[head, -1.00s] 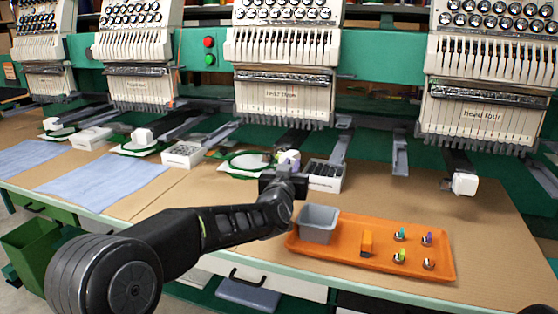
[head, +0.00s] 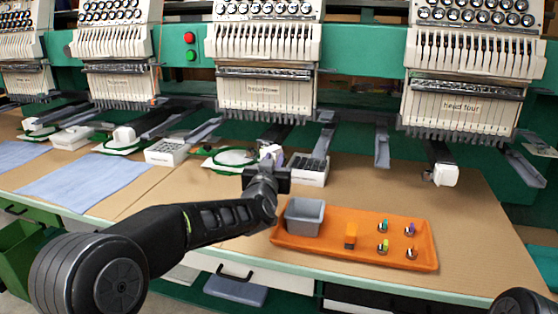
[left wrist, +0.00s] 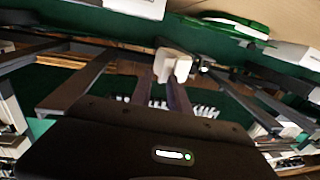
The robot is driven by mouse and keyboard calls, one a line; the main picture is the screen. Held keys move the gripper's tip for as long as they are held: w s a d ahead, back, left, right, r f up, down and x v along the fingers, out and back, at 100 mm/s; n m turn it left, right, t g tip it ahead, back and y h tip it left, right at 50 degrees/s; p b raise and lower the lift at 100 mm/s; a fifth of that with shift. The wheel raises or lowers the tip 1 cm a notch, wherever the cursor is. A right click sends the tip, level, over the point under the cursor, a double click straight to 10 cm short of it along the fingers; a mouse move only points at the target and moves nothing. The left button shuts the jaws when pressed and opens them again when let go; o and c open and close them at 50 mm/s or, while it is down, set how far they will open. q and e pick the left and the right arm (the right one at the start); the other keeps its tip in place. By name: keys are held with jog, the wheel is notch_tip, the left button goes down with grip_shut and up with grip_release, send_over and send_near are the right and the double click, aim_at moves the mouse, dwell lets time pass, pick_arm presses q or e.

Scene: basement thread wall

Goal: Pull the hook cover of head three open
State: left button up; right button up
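Head three (head: 262,92) is the white machine head in the middle of the head view. Its hook cover (head: 268,151) is a small white block on the end of the dark arm below that head, partly hidden by my left gripper. My left gripper (head: 267,167) is right in front of this cover. In the left wrist view, the white cover (left wrist: 173,64) is at the fingertips (left wrist: 168,76). The two fingers stand apart with a gap between them. Contact with the cover cannot be told. My right gripper is out of view.
An orange tray (head: 330,259) with a grey bin (head: 304,217) and several small bobbin-like parts lies right of my left forearm. White boxes (head: 308,172) and a green hoop (head: 233,157) flank the cover. Head four's white cover (head: 445,174) is at the right.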

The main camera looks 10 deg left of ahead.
pick_arm(q)
jog(key=shift+w+a+r, duration=0.15)
jog(key=shift+w+a, duration=0.35)
jog(key=shift+w, duration=0.05)
jog(key=shift+s+d+r, duration=0.15)
jog(key=shift+s+d, duration=0.1)
jog(key=shift+d, duration=0.5)
jog(key=shift+s, duration=0.1)
jog(key=s+a, duration=0.1)
jog(key=s, duration=0.6)
jog(key=shift+s+f, duration=0.25)
jog(key=shift+s, duration=0.05)
jog(key=shift+a, duration=0.1)
